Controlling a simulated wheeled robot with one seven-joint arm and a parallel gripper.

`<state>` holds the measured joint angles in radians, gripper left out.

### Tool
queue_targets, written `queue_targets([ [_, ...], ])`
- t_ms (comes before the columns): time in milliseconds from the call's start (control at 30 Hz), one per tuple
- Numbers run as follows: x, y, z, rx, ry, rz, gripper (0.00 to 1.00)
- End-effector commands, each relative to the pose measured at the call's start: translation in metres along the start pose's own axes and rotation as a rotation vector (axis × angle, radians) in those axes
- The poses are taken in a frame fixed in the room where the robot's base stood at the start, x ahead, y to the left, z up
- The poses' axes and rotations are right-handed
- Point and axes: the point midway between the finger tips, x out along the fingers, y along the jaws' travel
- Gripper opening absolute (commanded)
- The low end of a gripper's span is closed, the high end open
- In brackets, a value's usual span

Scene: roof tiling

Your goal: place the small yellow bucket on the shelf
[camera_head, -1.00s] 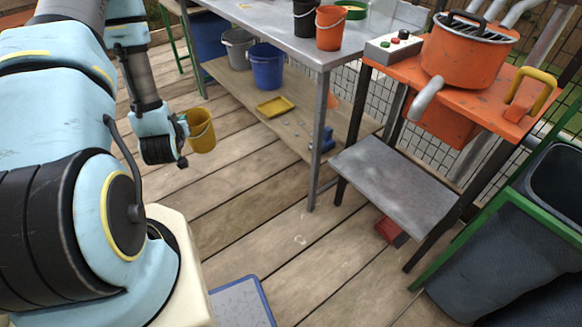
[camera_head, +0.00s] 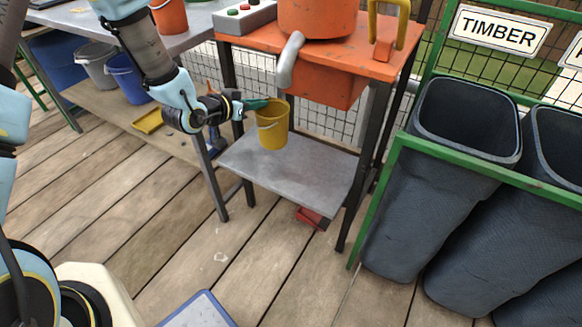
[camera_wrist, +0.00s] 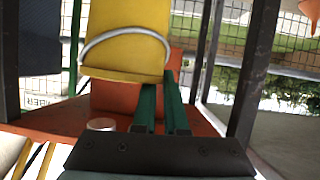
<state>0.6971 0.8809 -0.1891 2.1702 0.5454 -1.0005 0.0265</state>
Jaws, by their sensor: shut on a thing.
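The small yellow bucket (camera_head: 272,128) is upright in the head view, with its wire handle hanging down its side. My gripper (camera_head: 256,104) reaches in from the left and is shut on the bucket near its rim. The bucket is over the grey shelf (camera_head: 305,178) under the orange bench; I cannot tell whether its base touches the shelf. In the wrist view the bucket (camera_wrist: 125,42) fills the upper left, at the ends of my green fingers (camera_wrist: 162,108). The fingertips are partly hidden by the bucket.
The orange bench (camera_head: 245,38) stands above the shelf, with an orange machine body (camera_head: 325,88) hanging below its top. Dark legs (camera_head: 365,150) frame the shelf. Dark bins (camera_head: 440,180) stand at right. A metal workbench (camera_head: 195,30) stands at left. A red object (camera_head: 312,217) lies below the shelf.

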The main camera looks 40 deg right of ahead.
Motion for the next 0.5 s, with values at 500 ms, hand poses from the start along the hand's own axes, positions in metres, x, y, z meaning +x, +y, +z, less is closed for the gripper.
queue_targets([
  [500,0.035,0.026,0.049,0.03,-0.007,0.074,0.0],
])
